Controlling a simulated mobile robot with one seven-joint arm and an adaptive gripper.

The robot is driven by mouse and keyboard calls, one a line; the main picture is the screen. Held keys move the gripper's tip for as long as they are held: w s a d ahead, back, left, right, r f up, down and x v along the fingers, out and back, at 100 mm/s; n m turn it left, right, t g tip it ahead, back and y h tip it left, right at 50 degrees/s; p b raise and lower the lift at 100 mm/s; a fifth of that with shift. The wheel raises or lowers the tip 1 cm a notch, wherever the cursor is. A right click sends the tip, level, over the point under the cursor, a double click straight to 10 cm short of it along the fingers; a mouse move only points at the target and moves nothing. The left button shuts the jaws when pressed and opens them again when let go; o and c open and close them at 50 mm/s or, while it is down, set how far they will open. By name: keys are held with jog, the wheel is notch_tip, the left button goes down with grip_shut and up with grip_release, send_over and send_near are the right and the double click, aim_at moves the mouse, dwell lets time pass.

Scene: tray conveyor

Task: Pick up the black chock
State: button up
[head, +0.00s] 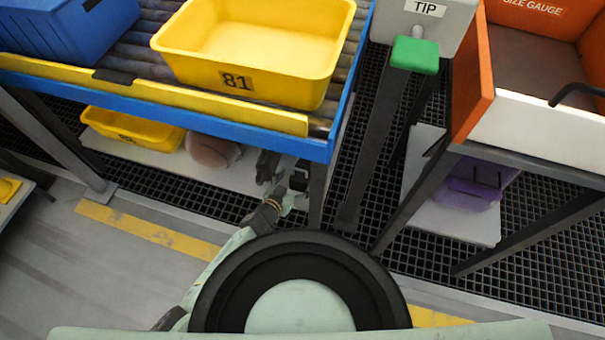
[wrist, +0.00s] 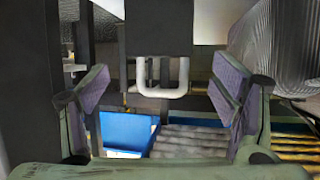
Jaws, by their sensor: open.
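The black chock (head: 114,76) is a small dark piece on the yellow rail along the conveyor's front edge, at the left in the head view. I cannot make it out in the wrist view. My gripper (head: 282,172) is in front of the conveyor's right end, well to the right of the chock and apart from it. In the wrist view my gripper (wrist: 162,76) is open, its two purple-grey pads wide apart with nothing held between them.
A yellow tray (head: 238,91) marked 81 and a blue bin (head: 62,32) stand on the rollers. A green-topped post (head: 415,55) and an orange-and-white station (head: 530,127) stand to the right. A yellow bin (head: 130,127) lies on the low shelf.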

aim_at(304, 167)
jog(key=shift+x, duration=1.1)
jog(key=shift+d+r, duration=0.1)
grip_shut()
